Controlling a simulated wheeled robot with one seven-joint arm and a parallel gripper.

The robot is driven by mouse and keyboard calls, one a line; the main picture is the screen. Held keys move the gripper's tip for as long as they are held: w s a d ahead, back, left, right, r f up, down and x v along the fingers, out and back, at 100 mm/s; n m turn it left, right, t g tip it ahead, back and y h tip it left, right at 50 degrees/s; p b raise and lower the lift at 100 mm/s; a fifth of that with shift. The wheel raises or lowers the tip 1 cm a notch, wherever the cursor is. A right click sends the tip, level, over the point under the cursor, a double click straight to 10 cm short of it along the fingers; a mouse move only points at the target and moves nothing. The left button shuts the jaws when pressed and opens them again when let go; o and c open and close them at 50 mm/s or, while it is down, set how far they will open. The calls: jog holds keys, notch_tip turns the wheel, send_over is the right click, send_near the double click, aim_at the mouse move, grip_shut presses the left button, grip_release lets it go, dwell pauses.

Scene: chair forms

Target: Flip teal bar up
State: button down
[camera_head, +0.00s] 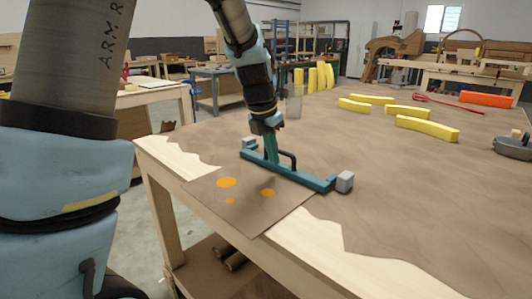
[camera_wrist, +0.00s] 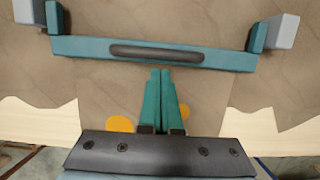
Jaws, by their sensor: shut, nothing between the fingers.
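The teal bar (camera_head: 305,178) lies low across the worktable, with a grey block at each end and a dark handle (camera_head: 291,157) along its middle. In the wrist view the bar (camera_wrist: 225,59) runs across the upper part of the picture, handle (camera_wrist: 155,52) on its face, with short teal arms and the grey blocks (camera_wrist: 283,30) at both ends. My gripper (camera_head: 272,162) points down at the bar's near side, left of the handle in the head view. Its teal fingers (camera_wrist: 160,72) are together and empty, tips close to the bar's edge; whether they touch it I cannot tell.
A brown panel with orange spots (camera_head: 227,183) lies in front of the bar at the table's edge. Several yellow curved pieces (camera_head: 427,128), a red tool (camera_head: 435,99), an orange block (camera_head: 487,99) and a dark round object (camera_head: 513,147) lie farther back. The tabletop (camera_head: 400,190) right of the bar is clear.

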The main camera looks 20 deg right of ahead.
jog(key=shift+w+d+r, duration=0.2)
jog(key=shift+d+r, duration=0.05)
jog(key=shift+d, duration=0.1)
jog(key=shift+r+p, duration=0.15)
jog(key=shift+p, duration=0.2)
jog(key=shift+w+d+r+p, duration=0.1)
jog(key=shift+d+r+p, duration=0.05)
jog(key=shift+p, duration=0.2)
